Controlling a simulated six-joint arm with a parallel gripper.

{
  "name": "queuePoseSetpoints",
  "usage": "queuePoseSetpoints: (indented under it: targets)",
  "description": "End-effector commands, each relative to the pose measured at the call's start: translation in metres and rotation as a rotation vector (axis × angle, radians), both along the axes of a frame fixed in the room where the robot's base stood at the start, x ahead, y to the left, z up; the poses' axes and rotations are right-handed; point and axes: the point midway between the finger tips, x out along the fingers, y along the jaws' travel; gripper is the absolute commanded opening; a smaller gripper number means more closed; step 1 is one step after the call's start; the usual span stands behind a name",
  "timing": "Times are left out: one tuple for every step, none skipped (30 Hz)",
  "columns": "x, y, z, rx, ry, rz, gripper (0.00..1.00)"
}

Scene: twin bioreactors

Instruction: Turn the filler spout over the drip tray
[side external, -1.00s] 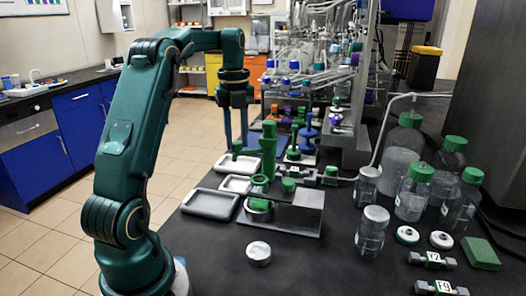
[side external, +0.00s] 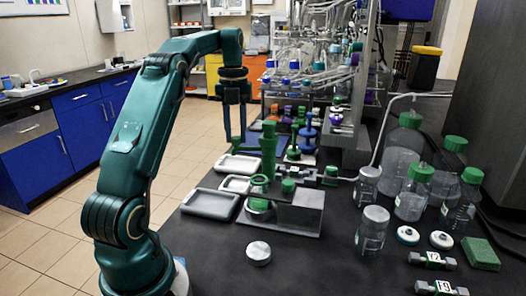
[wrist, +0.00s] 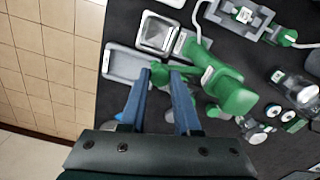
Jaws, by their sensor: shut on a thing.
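The green filler column (side external: 268,150) stands upright beside the trays. It shows large at right in the wrist view (wrist: 236,97). My gripper (side external: 236,146) points down to the left of the column, its two blue fingers straddling a small gap. In the wrist view a small green spout end (wrist: 159,74) sits between the fingertips, and my gripper is shut on it. In the side view the spout is hard to make out. Shallow grey trays lie below: a near one (side external: 187,205), a middle one (side external: 224,184) and a far one (side external: 222,160). I cannot tell which is the drip tray.
A grey block (side external: 305,205) with a green ring stands in front of the column. A round metal lid (side external: 258,253) lies on the dark bench. Several green-capped bottles (side external: 407,155) stand at right. Racks of glassware (side external: 318,70) stand behind. Open floor lies left of the bench.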

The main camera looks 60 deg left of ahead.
Motion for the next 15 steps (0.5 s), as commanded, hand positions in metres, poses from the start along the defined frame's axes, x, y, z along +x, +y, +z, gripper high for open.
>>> queuePoseSetpoints:
  targets:
    - [-0.0003, 0.0002, 0.0011, 0.002, -0.001, 0.0, 0.0]
    - [-0.0003, 0.0002, 0.0011, 0.002, -0.001, 0.0, 0.0]
    - [-0.0003, 0.0001, 0.0011, 0.002, -0.001, 0.0, 0.0]
    - [-0.0004, 0.0001, 0.0011, 0.002, -0.001, 0.001, 0.0]
    - [-0.0003, 0.0002, 0.0011, 0.002, -0.001, 0.001, 0.34]
    - [-0.0003, 0.0002, 0.0011, 0.002, -0.001, 0.001, 0.5]
    - [-0.0003, 0.0002, 0.001, 0.002, -0.001, 0.001, 0.61]
    - [-0.0003, 0.0002, 0.0009, 0.002, -0.001, 0.001, 0.61]
    - [-0.0002, 0.0001, 0.0008, 0.002, -0.001, 0.001, 0.61]
    - [-0.0002, 0.0001, 0.0007, 0.002, -0.001, 0.001, 0.61]
    - [-0.0002, 0.0001, 0.0007, 0.002, -0.001, 0.001, 0.61]
    - [-0.0002, 0.0001, 0.0006, 0.001, -0.001, 0.001, 0.61]
    - [-0.0001, 0.0001, 0.0005, 0.001, -0.001, 0.001, 0.61]
    - [-0.0001, 0.0001, 0.0004, 0.001, -0.001, 0.001, 0.61]
    - [-0.0001, 0.0001, 0.0004, 0.001, -0.001, 0.001, 0.61]
